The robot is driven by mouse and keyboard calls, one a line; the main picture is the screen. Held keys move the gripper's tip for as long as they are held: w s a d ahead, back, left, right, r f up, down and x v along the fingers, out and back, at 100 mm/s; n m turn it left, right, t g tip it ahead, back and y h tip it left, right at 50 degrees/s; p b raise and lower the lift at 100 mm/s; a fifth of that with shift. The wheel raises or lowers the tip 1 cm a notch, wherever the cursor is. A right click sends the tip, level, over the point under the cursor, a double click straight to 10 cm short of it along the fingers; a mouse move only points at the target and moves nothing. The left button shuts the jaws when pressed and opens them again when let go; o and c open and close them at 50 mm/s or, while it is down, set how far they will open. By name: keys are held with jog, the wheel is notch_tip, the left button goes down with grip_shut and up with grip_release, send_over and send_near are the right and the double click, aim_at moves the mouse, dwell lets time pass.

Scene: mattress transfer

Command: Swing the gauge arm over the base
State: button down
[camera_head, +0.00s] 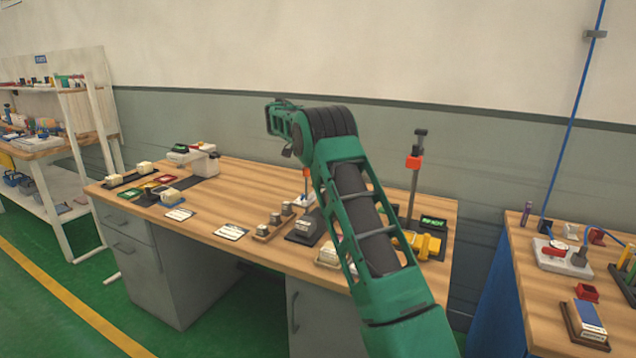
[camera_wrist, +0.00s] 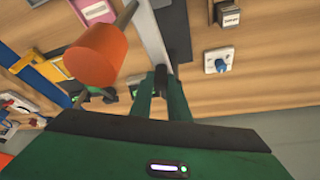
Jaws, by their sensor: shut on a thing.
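In the head view a tall dark post (camera_head: 416,190) with an orange block (camera_head: 413,162) stands at the right end of the bench, near a dark display reading READY (camera_head: 432,222) and a yellow part (camera_head: 428,246). I cannot tell for sure which part is the gauge arm. In the wrist view my gripper (camera_wrist: 160,78) is shut on a small dark piece at the end of a pale grey bar (camera_wrist: 152,40). A large orange cylinder (camera_wrist: 92,52) is close by, left of my fingers.
The wooden bench (camera_head: 250,190) carries small blocks, cards and a white device (camera_head: 203,160) at its left. A small white plate with a blue knob (camera_wrist: 218,61) lies right of my fingers. A second bench (camera_head: 530,270) stands at the right. The bench's back middle is fairly clear.

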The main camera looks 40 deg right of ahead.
jog(key=shift+w+a+r+m+g, duration=0.2)
jog(key=shift+w+m+g, duration=0.2)
jog(key=shift+m, duration=0.5)
jog(key=shift+w+a+r, duration=0.1)
jog(key=shift+w+a, duration=0.05)
jog(key=c, duration=1.7)
grip_release()
jog(key=shift+w, duration=0.15)
jog(key=shift+s, duration=0.2)
jog(key=v, duration=1)
jog(key=shift+w+r, duration=0.2)
jog(key=shift+r, duration=0.05)
